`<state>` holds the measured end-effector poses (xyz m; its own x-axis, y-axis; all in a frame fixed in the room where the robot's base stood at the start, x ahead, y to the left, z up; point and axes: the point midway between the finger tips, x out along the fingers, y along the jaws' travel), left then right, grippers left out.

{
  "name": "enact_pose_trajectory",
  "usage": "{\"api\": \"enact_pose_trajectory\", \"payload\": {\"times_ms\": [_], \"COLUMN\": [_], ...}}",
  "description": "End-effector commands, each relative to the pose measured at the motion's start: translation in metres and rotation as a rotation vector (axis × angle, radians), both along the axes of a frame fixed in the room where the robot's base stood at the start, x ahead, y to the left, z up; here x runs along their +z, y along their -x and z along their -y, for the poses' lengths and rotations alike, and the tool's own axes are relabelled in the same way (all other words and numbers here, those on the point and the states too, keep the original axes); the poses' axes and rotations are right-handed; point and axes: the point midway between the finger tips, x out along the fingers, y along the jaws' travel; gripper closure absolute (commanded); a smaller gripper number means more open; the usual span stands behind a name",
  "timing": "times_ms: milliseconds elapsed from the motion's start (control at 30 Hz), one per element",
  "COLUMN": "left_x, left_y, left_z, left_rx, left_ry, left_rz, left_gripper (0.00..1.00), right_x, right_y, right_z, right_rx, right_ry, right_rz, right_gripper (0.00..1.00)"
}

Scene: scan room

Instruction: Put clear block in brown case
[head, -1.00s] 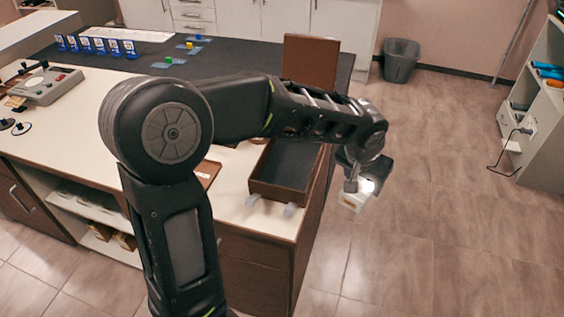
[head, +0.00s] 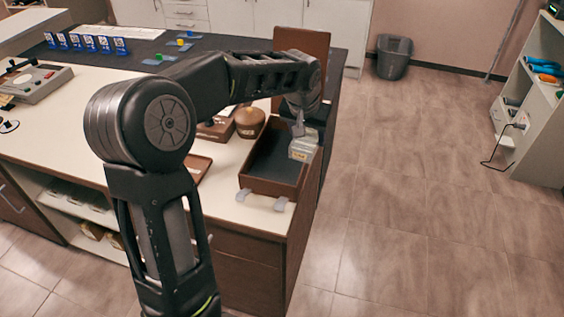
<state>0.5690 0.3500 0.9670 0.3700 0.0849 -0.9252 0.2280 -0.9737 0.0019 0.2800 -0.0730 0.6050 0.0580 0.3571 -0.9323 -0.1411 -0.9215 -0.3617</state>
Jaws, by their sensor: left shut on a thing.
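The brown case (head: 268,187) stands open at the right end of the counter, with a dark lining and its brown lid (head: 301,52) raised behind it. My left gripper (head: 300,134) hangs over the right part of the case, fingers down. It is shut on the clear block (head: 303,149), a pale see-through block with a yellowish patch. The block appears above or just within the right side of the case; I cannot tell its exact height. My right gripper is not in view.
A round brown pot (head: 249,122) stands just left of the case, beside a brown tray (head: 197,167). Open floor lies right of the counter.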

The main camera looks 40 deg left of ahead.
Motion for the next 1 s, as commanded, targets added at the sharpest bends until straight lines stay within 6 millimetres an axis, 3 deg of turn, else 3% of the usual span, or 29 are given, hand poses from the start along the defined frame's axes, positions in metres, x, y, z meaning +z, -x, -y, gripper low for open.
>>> {"api": "enact_pose_trajectory", "payload": {"times_ms": [33, 100, 233, 633, 1000], "left_x": [0.000, 0.003, 0.007, 0.006, -0.041], "left_y": [-0.001, -0.001, 0.001, 0.001, 0.001], "left_z": [-0.025, -0.051, -0.078, -0.082, -0.082], "left_rx": [0.036, 0.070, 0.102, 0.106, 0.105], "left_ry": [0.000, -0.001, -0.003, -0.003, -0.003], "left_rz": [0.003, 0.005, 0.005, 0.003, 0.003], "left_gripper": [1.00, 1.00, 1.00, 1.00, 1.00], "right_x": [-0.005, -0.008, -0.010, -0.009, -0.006], "right_y": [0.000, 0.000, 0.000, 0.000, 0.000], "right_z": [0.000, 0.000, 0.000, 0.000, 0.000], "right_rx": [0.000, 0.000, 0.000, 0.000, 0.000], "right_ry": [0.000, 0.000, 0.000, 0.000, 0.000], "right_rz": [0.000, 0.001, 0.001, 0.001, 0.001], "right_gripper": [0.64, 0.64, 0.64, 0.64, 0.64]}}
